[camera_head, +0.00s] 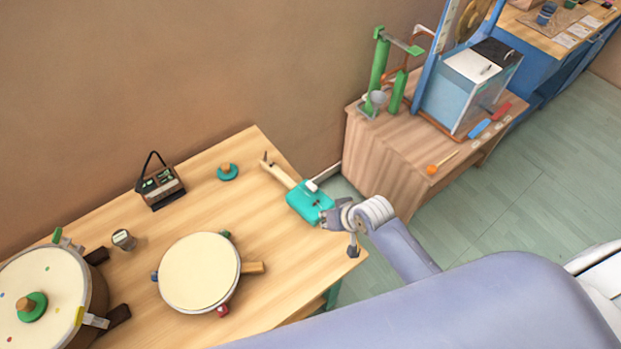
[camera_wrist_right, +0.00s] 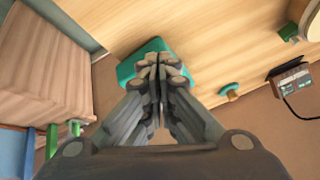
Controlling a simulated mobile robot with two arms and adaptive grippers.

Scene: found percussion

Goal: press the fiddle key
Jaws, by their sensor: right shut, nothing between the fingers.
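The fiddle (camera_head: 305,206) is a teal box-like body with a pale wooden neck, lying near the right edge of the wooden table. A small white block, perhaps the key (camera_head: 312,186), shows on its far side. My right gripper (camera_head: 327,212) is shut and empty, with its tips at the fiddle's near right end; I cannot tell whether they touch it. In the right wrist view the shut fingertips (camera_wrist_right: 158,62) overlap the teal body (camera_wrist_right: 128,72) and hide part of it. The key cannot be made out there. My left gripper is in neither view.
The table (camera_head: 262,150) also holds a cream round drum (camera_head: 200,272), a larger drum (camera_head: 45,285), a black-handled box (camera_head: 162,188), a small cup (camera_head: 124,240) and a teal knobbed disc (camera_head: 228,173). A second wooden table (camera_head: 385,150) with green cylinders stands behind, across a gap.

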